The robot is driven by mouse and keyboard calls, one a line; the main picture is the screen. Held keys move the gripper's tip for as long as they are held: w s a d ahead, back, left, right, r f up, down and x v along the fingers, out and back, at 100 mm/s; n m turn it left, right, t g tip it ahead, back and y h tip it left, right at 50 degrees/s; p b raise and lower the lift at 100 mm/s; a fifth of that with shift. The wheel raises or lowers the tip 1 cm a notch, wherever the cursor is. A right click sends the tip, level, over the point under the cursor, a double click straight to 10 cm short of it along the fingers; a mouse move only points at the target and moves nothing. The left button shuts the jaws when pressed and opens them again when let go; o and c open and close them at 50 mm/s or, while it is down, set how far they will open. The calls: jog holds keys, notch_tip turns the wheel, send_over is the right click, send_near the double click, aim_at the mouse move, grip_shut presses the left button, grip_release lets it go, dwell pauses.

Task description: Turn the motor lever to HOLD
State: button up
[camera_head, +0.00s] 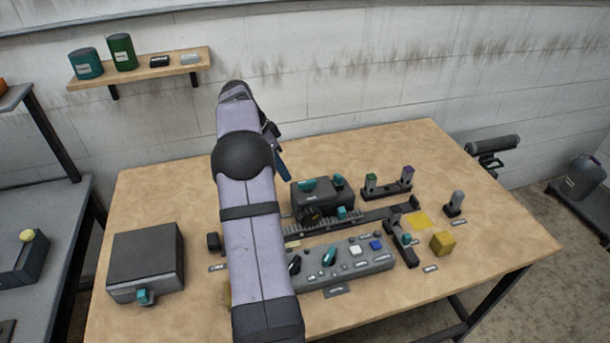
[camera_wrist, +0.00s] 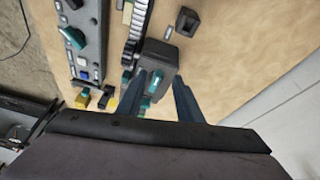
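A dark motor-like box (camera_head: 325,196) with teal knobs (camera_head: 308,184) on top stands behind a toothed rail. A grey control panel (camera_head: 372,265) in front carries a teal lever (camera_head: 329,256), a black lever (camera_head: 294,264), and white and blue buttons. The labels are too small to read, so I cannot tell which lever is the motor lever. In the wrist view my gripper (camera_wrist: 159,78) is open, its fingers apart over a dark box (camera_wrist: 158,55) with a teal knob (camera_wrist: 153,86) showing between them. Contact cannot be told. In the head view my arm hides most of the gripper.
A dark box (camera_head: 146,260) with a teal knob stands at the table's left. Toward the right are a post stand (camera_head: 388,188), a yellow cube (camera_head: 442,243) and a small grey post (camera_head: 455,203). The table's right and back areas are mostly clear.

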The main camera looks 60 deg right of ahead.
aim_at(307, 181)
jog(key=shift+s+d+f+m+p, duration=0.35)
jog(key=shift+s+d+f+p, duration=0.15)
jog(key=shift+s+d+f, duration=0.45)
jog(key=shift+s+d+f+m+p, duration=0.4)
jog(key=shift+s+d+f+p, duration=0.2)
jog(key=shift+d+f, duration=0.45)
jog(key=shift+s+d+f+m+p, duration=0.4)
jog(key=shift+s+d+f, duration=0.4)
jog(key=shift+f, duration=0.35)
grip_shut()
